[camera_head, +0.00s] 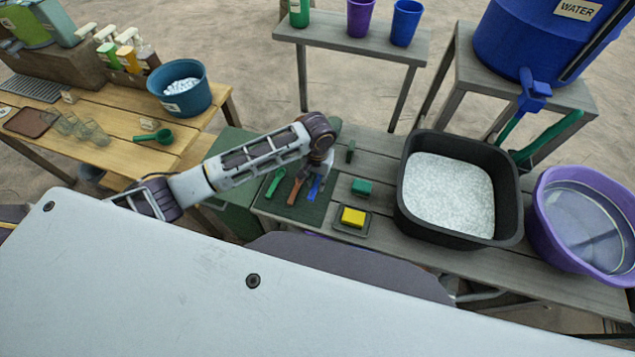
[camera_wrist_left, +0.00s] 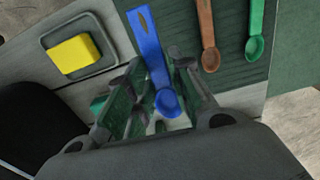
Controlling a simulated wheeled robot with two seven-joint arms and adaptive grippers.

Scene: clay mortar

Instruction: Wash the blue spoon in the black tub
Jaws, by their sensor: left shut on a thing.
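The blue spoon (camera_head: 315,188) is at the right end of the dark green mat (camera_head: 307,214), its handle toward me. In the left wrist view the blue spoon (camera_wrist_left: 151,48) runs between the fingers, with its bowl end closest to the camera. My left gripper (camera_head: 320,170) points down and is shut on the spoon; whether the spoon is clear of the mat I cannot tell. The black tub (camera_head: 452,239), full of white foam, stands to the right on the grey table. My right gripper is not in view.
A brown spoon (camera_head: 296,190) and a green spoon (camera_head: 275,183) lie left of the blue one. A yellow sponge (camera_head: 353,217) on a small tray and a green block (camera_head: 362,187) lie between mat and tub. A purple basin (camera_head: 547,244) stands right of the tub.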

